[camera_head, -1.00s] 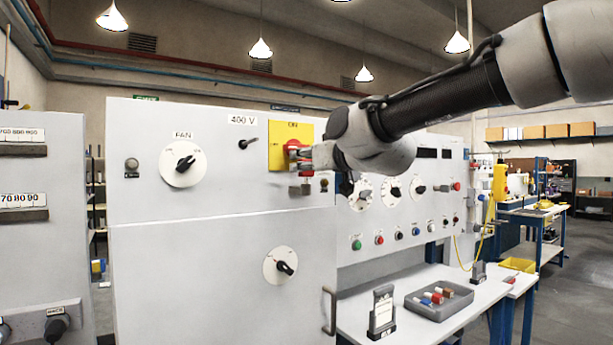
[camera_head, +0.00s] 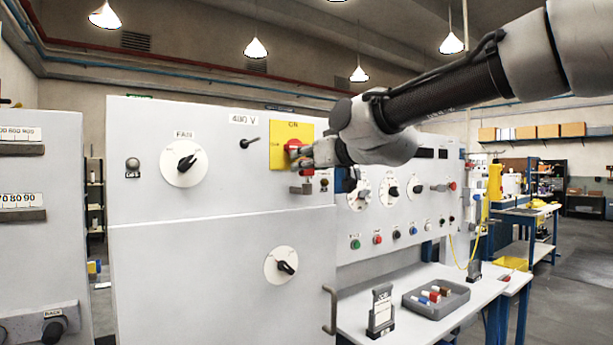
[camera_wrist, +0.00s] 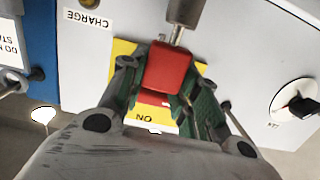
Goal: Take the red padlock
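In the wrist view a red block (camera_wrist: 168,68) lies between the fingers of my gripper (camera_wrist: 166,84). The green finger pads stand close on both sides of the block; contact is unclear. Behind is the yellow switch plate marked ON, upside down in this view. In the head view my gripper (camera_head: 318,154) is at the right side of the yellow plate (camera_head: 279,155), by its red handle (camera_head: 293,146).
The grey cabinet carries a FAN dial (camera_head: 183,163), a lower dial (camera_head: 281,265) and a door handle (camera_head: 329,310). A small bracket (camera_head: 301,189) sits below the yellow plate. A grey tray (camera_head: 436,307) with small coloured parts stands on the white bench to the right.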

